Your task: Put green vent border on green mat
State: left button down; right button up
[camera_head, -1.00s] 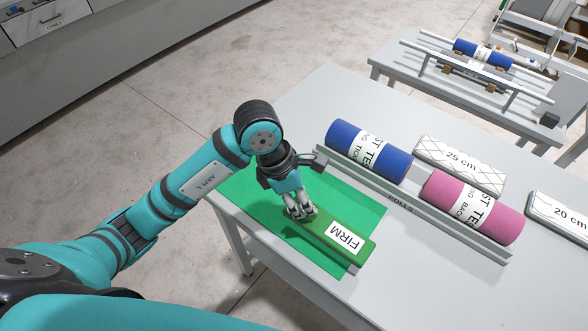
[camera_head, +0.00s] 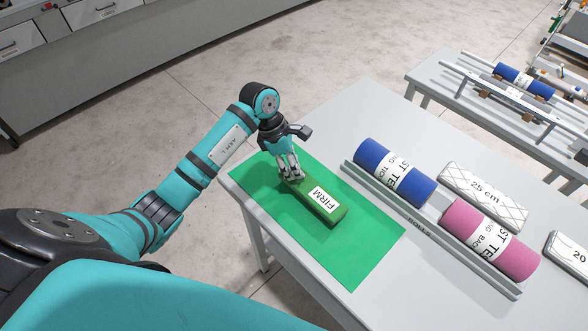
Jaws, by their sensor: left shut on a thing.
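The green vent border (camera_head: 333,213) is a long olive-green block with a white label reading FIRM. It is over the green mat (camera_head: 354,262), within the mat's outline in the head view, nearer the mat's upper-left end. My left gripper (camera_head: 291,176) is shut on the border's upper-left end, its fingers pointing down. Whether the border's underside touches the mat or is slightly above it I cannot tell. My right gripper is not in view.
A grey rack marked ROLLS (camera_head: 425,227) stands right of the mat, holding a blue roll (camera_head: 371,157) and a pink roll (camera_head: 518,258). A white quilted 25 cm block (camera_head: 484,196) lies behind it. The mat's lower-right part is bare.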

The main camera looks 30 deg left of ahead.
pick_arm(q)
notch_tip(320, 180, down, 2)
jog(key=shift+s+d+f+p, duration=0.1)
jog(key=shift+p, duration=0.25)
jog(key=shift+f, duration=0.2)
jog(key=c, duration=1.1)
grip_release()
jog(key=shift+c, duration=0.2)
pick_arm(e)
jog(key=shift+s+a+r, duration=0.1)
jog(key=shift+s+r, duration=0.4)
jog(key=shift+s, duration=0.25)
pick_arm(q)
jog(key=shift+r, duration=0.2)
jog(key=b+v, duration=0.3)
jog(key=v, duration=0.8)
jog(key=shift+r, duration=0.35)
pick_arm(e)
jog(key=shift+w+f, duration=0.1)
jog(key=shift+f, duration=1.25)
